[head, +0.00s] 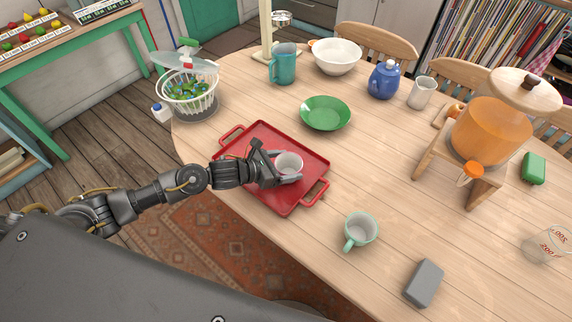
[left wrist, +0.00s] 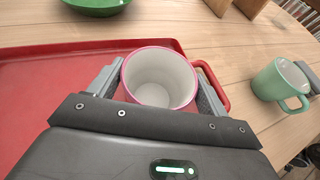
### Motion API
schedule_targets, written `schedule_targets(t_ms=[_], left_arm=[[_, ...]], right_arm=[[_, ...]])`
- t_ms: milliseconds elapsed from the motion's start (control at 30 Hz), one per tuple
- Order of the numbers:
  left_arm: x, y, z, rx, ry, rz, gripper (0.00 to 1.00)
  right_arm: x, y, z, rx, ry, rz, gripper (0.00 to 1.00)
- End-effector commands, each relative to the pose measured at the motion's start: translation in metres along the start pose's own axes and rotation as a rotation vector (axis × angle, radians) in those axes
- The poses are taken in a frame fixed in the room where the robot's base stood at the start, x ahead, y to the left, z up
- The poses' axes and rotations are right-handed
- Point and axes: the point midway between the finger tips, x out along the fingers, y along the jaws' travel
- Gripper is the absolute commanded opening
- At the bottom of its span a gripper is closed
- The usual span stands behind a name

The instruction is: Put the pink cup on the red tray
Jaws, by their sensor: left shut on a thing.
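The pink cup (head: 289,163) is white inside with a pink rim. My left gripper (head: 281,171) is shut on it, with one finger on each side, over the red tray (head: 305,143). In the left wrist view the cup (left wrist: 160,78) stands upright between the fingers of my left gripper (left wrist: 158,92). The red tray (left wrist: 40,90) fills the left of that view. I cannot tell whether the cup's base touches the tray. My right gripper does not show.
A mint cup (head: 360,231) and a grey block (head: 424,282) stand to the right of the tray. A green plate (head: 325,113) lies behind it. A salad spinner (head: 189,92) stands at the table's left edge.

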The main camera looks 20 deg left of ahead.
Motion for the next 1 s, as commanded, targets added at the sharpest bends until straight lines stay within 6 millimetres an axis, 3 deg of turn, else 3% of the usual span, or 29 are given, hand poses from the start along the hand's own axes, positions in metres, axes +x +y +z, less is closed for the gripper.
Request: schedule_targets(t_ms=[767,800,933,1000], left_arm=[[0.0021,0.0002,-0.0042,0.0,-0.002,0.0,0.5],[0.0017,0.0002,-0.0032,0.0,-0.002,0.0,0.83],[0.0017,0.0002,-0.0033,0.0,-0.001,0.0,1.0],[0.0017,0.0001,-0.0035,0.0,-0.001,0.0,1.0]], right_arm=[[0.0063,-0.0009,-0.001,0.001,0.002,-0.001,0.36],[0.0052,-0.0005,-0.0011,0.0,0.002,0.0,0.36],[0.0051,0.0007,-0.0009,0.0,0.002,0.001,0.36],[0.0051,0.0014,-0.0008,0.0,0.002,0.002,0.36]])
